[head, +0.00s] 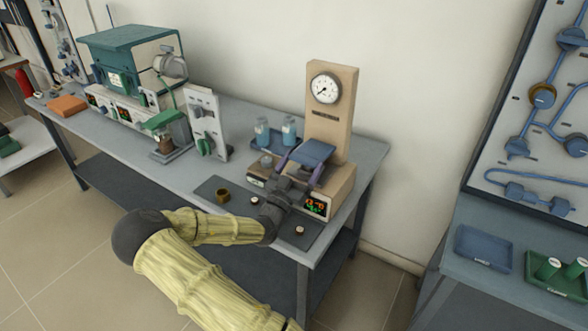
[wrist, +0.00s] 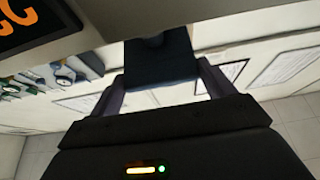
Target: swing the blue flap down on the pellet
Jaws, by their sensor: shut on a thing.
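The blue flap (head: 313,151) is on the beige gauge device (head: 333,115), in front of its upright column, and it is raised above the base. My gripper (head: 302,164) is shut on the flap, with one purple finger at each side. In the wrist view the flap (wrist: 160,58) shows dark blue between the fingertips of my gripper (wrist: 160,75). I cannot make out the pellet for sure; the space under the flap is hidden by the flap and my gripper.
A dark mat (head: 215,186) bears a small brass cup (head: 222,196) and small round pieces (head: 299,231). A blue tray with bottles (head: 262,132) stands behind. A white upright panel (head: 206,122) and a green furnace (head: 130,62) are farther left. Bare bench lies left of the mat.

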